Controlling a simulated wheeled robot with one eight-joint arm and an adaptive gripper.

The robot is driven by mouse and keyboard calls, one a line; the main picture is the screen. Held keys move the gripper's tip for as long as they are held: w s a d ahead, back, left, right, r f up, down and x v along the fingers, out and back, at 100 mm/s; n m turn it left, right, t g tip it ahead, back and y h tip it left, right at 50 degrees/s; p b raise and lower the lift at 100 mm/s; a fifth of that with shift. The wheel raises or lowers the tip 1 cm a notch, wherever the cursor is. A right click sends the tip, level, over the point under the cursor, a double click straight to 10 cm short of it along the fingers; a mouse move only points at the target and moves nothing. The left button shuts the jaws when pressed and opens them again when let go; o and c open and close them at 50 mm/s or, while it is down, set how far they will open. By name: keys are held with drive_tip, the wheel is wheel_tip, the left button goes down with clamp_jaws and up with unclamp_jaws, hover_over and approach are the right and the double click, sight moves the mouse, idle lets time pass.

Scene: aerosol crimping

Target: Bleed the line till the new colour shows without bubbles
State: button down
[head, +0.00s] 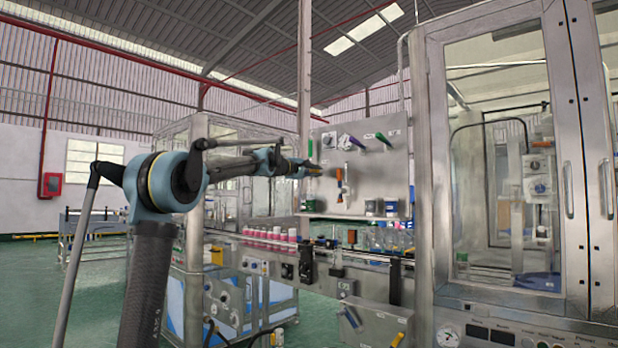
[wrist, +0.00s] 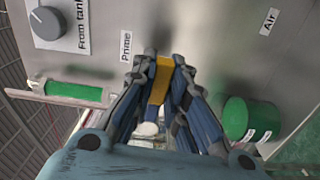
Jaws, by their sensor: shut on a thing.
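My gripper (wrist: 162,68) is at the upright grey panel (head: 378,165). Its fingers are shut on a yellow piece (wrist: 159,80) beside the Prime label (wrist: 126,46). The fingers hide part of it. In the head view my gripper (head: 304,169) reaches the panel's left side. A grey knob (wrist: 47,22) next to the From tank label (wrist: 83,22) is at the wrist view's upper left. A clear-ended tube with green inside (wrist: 75,92) lies left of the fingers. I cannot make out bubbles in it.
A green cylinder (wrist: 247,117) with white labels is right of the fingers, and the Air label (wrist: 269,21) is above it. Purple (head: 350,141) and green (head: 383,140) handles stick out of the panel. Pink bottles (head: 270,234) stand on the conveyor below.

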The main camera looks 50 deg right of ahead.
drive_tip(key=shift+w+r+n, duration=0.2)
drive_tip(key=shift+w+n, duration=0.05)
drive_tip(key=shift+n, duration=0.25)
drive_tip(key=c, duration=1.6)
unclamp_jaws()
drive_tip(key=shift+s, duration=0.1)
drive_tip(key=shift+a, duration=0.1)
drive_tip(key=a, duration=1.2)
drive_tip(key=shift+w+f, duration=0.1)
drive_tip(key=shift+w, duration=0.1)
